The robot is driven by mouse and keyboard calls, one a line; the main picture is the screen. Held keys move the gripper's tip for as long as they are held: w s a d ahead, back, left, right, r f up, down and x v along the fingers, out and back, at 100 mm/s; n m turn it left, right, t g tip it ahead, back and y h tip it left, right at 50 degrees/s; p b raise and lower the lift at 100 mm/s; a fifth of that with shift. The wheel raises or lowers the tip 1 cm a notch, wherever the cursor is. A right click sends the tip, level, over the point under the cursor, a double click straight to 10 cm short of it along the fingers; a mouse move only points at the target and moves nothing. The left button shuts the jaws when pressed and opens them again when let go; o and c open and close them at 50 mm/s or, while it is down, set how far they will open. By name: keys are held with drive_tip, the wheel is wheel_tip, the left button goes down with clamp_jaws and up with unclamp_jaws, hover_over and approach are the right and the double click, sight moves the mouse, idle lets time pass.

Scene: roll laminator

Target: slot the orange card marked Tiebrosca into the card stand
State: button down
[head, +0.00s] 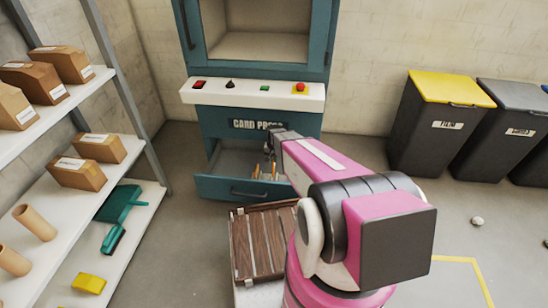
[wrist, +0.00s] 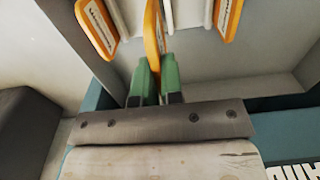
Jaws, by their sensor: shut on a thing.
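In the wrist view, my gripper (wrist: 158,78) has its two green fingertips closed on an orange-edged card (wrist: 153,30), seen nearly edge-on. Its marking cannot be read from here. Another orange card (wrist: 97,27) stands tilted to the left of it, and a third orange card (wrist: 228,18) is to the right. Whitish upright pieces stand between the cards; I cannot tell whether they belong to the card stand. In the head view, my gripper is over the open drawer (head: 240,188) of the card press and largely hidden by my pink arm. Small orange cards (head: 262,174) show inside the drawer.
The teal card press (head: 262,122) stands against the back wall. A slatted brown wooden crate (head: 256,248) is in front of the drawer. Shelves with boxes (head: 88,175) line the left side. Dark bins, one yellow-lidded (head: 440,88), stand at right. Floor right of my arm is mostly clear.

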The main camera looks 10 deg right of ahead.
drive_tip(key=shift+f, duration=4.15)
drive_tip(key=shift+f, duration=0.1)
drive_tip(key=c, duration=1.2)
unclamp_jaws()
drive_tip(key=shift+o, duration=0.2)
wheel_tip(320, 180, up, 11)
drive_tip(key=shift+f, duration=0.1)
drive_tip(key=s+r+n, duration=0.3)
drive_tip(key=s+r, duration=1.8)
drive_tip(key=r, duration=0.1)
drive_tip(key=shift+n, duration=0.3)
